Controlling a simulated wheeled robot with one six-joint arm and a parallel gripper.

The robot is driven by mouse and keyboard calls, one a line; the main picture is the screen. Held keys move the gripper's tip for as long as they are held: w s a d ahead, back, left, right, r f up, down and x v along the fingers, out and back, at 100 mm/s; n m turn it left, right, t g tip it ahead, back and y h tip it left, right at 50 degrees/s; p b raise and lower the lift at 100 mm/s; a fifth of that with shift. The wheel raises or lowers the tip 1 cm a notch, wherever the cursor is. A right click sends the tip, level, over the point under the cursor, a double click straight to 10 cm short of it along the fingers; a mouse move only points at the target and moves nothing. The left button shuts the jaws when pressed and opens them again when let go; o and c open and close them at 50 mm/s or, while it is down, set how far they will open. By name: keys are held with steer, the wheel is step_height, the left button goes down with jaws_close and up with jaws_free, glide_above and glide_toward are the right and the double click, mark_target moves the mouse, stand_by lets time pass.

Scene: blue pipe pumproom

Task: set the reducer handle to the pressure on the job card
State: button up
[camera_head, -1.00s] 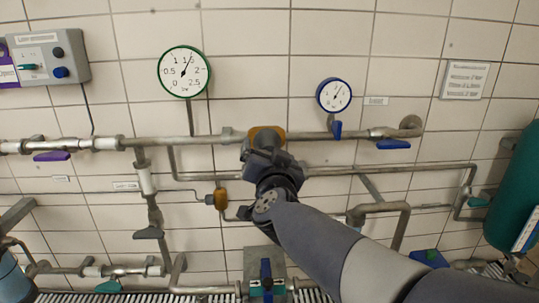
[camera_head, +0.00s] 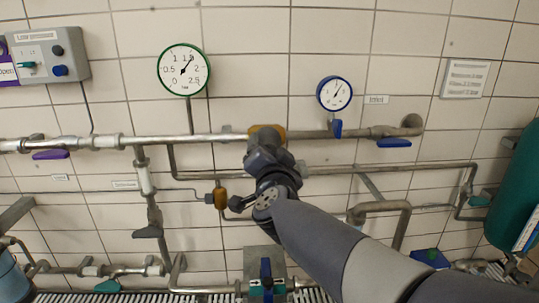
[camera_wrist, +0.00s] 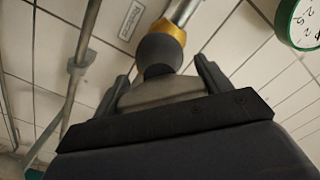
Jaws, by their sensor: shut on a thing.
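The reducer has an orange-brown body (camera_head: 268,131) on the upper pipe, mostly hidden behind my gripper (camera_head: 264,150) in the head view. In the wrist view its dark rounded handle (camera_wrist: 158,50) sits between the fingers of my gripper (camera_wrist: 162,78), below a brass-coloured collar (camera_wrist: 167,29). My gripper is shut on the handle. The green-rimmed gauge (camera_head: 184,71) reads up to 2.5; its needle points up and slightly right, near 1.5. A white card with printed lines (camera_head: 465,79) hangs at the upper right; its text is too small to read.
A small blue-rimmed gauge (camera_head: 334,94) stands right of the reducer, with a blue lever (camera_head: 337,129) below it. A grey control box (camera_head: 48,57) is at upper left. A smaller orange-brown fitting (camera_head: 220,197) sits lower left of my gripper. A green tank (camera_head: 511,200) stands at right.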

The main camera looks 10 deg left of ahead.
steer(key=o, duration=1)
steer(key=shift+c, duration=0.2)
steer(key=v, duration=1.1)
steer(key=shift+w, duration=0.1)
stand_by(1.7)
